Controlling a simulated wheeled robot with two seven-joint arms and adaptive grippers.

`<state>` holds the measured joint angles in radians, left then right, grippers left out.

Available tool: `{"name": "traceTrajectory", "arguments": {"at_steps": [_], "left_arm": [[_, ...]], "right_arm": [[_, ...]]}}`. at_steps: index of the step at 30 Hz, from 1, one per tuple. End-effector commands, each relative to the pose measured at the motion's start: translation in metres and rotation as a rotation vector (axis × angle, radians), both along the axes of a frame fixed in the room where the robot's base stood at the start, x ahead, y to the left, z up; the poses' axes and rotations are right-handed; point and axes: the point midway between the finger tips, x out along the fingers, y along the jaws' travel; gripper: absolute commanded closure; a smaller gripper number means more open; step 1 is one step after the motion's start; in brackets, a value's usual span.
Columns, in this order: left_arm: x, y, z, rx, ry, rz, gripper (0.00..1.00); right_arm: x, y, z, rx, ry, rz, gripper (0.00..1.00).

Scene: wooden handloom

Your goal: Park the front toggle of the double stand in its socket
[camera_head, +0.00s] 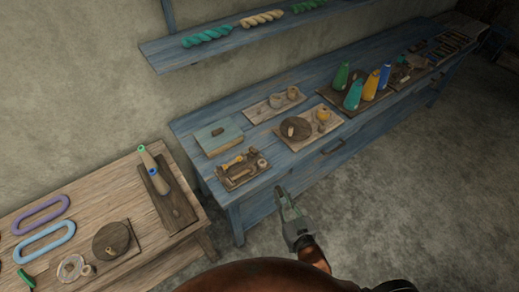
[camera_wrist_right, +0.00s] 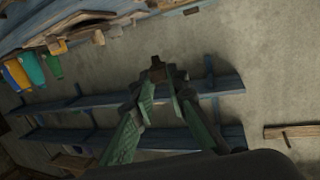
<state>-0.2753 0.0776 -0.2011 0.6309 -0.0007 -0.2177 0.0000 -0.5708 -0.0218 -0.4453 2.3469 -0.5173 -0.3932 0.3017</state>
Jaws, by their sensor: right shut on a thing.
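My right gripper (camera_head: 281,192) reaches up from the bottom of the head view, in front of the blue bench and apart from it. In the right wrist view its green fingers (camera_wrist_right: 158,80) close on a small dark brown wooden piece (camera_wrist_right: 157,66), perhaps the toggle. In the head view that piece is too small to make out. A dark wooden board with small wooden and brass-coloured parts (camera_head: 242,170) lies at the near left of the bench; I cannot tell if it is the double stand. No socket can be made out. My left gripper is not in view.
The blue bench (camera_head: 285,178) also carries a grey-green box (camera_head: 218,137), a board with a round dark disc (camera_head: 295,127) and coloured cones (camera_head: 354,95). A wooden table (camera_head: 110,186) stands at the left. A shelf with yarn (camera_head: 262,19) hangs above. The floor right of the gripper is clear.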

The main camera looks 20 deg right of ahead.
Motion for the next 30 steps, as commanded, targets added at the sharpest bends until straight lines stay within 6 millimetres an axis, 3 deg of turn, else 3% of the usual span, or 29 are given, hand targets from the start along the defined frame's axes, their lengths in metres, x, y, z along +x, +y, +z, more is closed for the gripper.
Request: {"name": "traceTrajectory", "arguments": {"at_steps": [4, 8, 12, 16, 21, 26, 30], "left_arm": [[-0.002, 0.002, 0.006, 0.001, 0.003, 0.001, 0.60], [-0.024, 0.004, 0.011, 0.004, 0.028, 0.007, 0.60], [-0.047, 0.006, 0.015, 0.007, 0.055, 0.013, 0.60], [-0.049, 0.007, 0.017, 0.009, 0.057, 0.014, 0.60], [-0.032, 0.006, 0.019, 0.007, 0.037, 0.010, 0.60], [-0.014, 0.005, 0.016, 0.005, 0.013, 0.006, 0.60], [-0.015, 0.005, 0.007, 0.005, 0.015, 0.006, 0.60]], "right_arm": [[0.050, 0.027, -0.035, -0.009, 0.003, 0.136, 0.98], [0.106, 0.039, -0.067, -0.017, 0.009, 0.243, 0.98], [0.165, 0.030, -0.085, -0.018, 0.010, 0.299, 0.98], [0.207, 0.013, -0.088, -0.012, 0.004, 0.312, 0.98], [0.232, -0.002, -0.088, -0.004, -0.002, 0.309, 0.98], [0.236, -0.004, -0.092, 0.000, -0.003, 0.308, 0.98], [0.235, -0.005, -0.101, 0.000, -0.002, 0.308, 0.98]]}}
